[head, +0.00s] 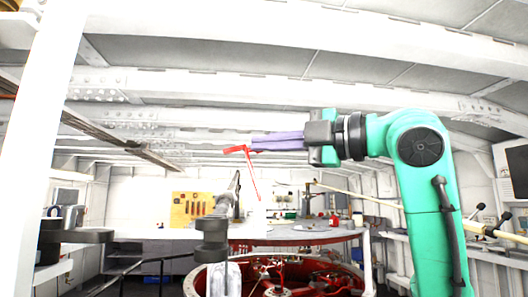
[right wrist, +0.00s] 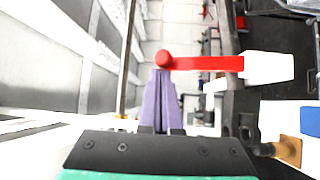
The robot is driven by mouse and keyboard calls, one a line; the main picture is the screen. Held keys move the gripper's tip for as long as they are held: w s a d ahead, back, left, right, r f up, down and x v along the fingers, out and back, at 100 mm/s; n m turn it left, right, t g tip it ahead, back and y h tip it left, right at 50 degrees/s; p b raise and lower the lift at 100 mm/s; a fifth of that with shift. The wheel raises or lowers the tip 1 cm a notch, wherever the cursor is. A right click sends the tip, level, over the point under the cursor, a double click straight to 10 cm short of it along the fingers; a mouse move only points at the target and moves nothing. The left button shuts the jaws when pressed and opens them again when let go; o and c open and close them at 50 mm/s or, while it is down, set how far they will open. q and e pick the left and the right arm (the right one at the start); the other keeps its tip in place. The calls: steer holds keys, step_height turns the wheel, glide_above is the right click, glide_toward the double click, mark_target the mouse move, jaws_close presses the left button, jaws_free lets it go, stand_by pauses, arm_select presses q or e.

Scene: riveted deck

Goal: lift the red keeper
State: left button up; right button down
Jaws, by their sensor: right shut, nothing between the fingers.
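The red keeper (head: 251,172) is a thin red bar with a bent top, standing slightly tilted near the middle of the head view. In the right wrist view the keeper (right wrist: 205,63) runs sideways from a round red end, and its other end meets a white piece (right wrist: 268,66). My right gripper (head: 253,143) has purple fingers, shut and empty, with the tips right beside the keeper's top. In the right wrist view the fingertips (right wrist: 160,73) lie just below the round red end; I cannot tell whether they touch it. My left gripper is not in view.
A dark grey post with a lever (head: 212,240) stands left of the keeper. Behind are a round grey table (head: 300,236), red machinery (head: 285,280) below it and a yellow tool board (head: 190,209). A white column (head: 45,130) rises at left. The space above the keeper looks open.

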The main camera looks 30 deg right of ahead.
steer(key=shift+s+d+f+m+t+y+b, duration=0.15)
steer(key=shift+s+d+m+t+b, duration=0.15)
steer(key=shift+d+b, duration=0.25)
steer(key=shift+s+d+f+m+t+y+b, duration=0.1)
steer(key=shift+s+d+f+m+t+b, duration=0.15)
steer(key=shift+d+b, duration=0.25)
steer(key=shift+s+d+f+m+t+y+b, duration=0.1)
steer(key=shift+s+d+m+t+b, duration=0.1)
steer(key=shift+d+m+t+b, duration=0.25)
